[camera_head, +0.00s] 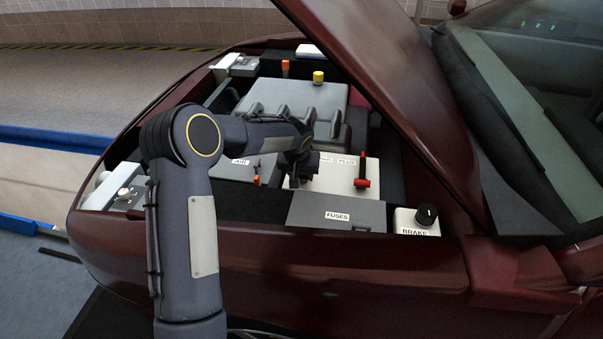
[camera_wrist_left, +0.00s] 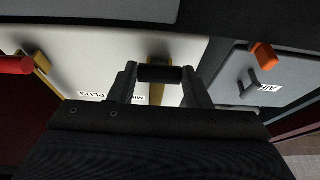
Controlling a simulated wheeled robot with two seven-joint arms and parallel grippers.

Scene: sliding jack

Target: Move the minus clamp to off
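The white battery box (camera_head: 335,182) has labels for minus and plus. The minus clamp's black handle (camera_wrist_left: 160,73) shows in the left wrist view, on a brass-coloured piece. My left gripper (camera_wrist_left: 160,78) has one finger at each end of this handle, and both fingers look in contact with it. In the head view my left gripper (camera_head: 303,170) is over the left part of the battery, and my arm hides the minus clamp there. The plus clamp (camera_head: 362,172) has a red handle and stands upright at right; it also shows in the left wrist view (camera_wrist_left: 17,65). My right gripper is not in view.
The raised dark red hood (camera_head: 400,80) slants over the right of the bay. A grey fuses box (camera_head: 337,211) and a brake knob (camera_head: 426,215) lie in front. A grey air box with an orange lever (camera_wrist_left: 263,55) is beside the battery. A grey engine cover (camera_head: 292,97) stands behind.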

